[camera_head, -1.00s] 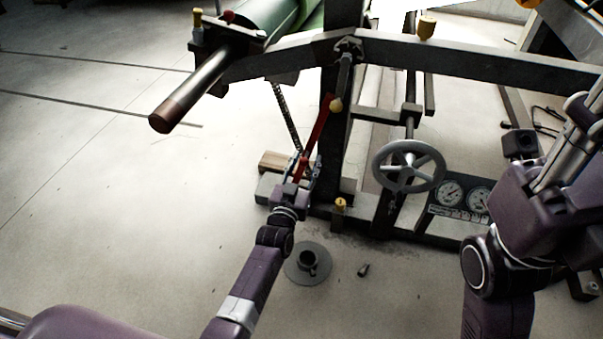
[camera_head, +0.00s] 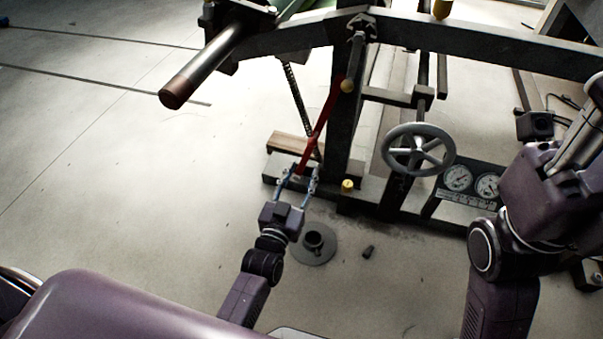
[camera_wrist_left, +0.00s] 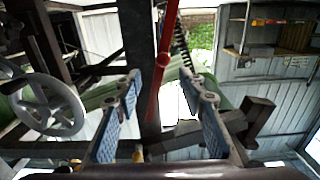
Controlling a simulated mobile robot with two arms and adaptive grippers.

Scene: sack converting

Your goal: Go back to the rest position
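My left gripper (camera_head: 297,180) is in the lower middle of the head view, its two fingers spread apart. The red lever (camera_head: 322,125) slants down the machine's dark post, and its lower end appears just beyond the fingertips. In the left wrist view, the open blue-padded fingers (camera_wrist_left: 160,95) have nothing held between them. The red lever (camera_wrist_left: 166,50) shows beyond the gap; whether it touches a finger is hard to tell. My right arm stands at the right of the head view; its gripper is not visible.
A grey handwheel (camera_head: 418,150) and a gauge panel (camera_head: 470,182) stand right of the post. A dark roller shaft (camera_head: 200,68) juts out at upper left. A round metal base (camera_head: 313,246) lies on the floor beside my left wrist.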

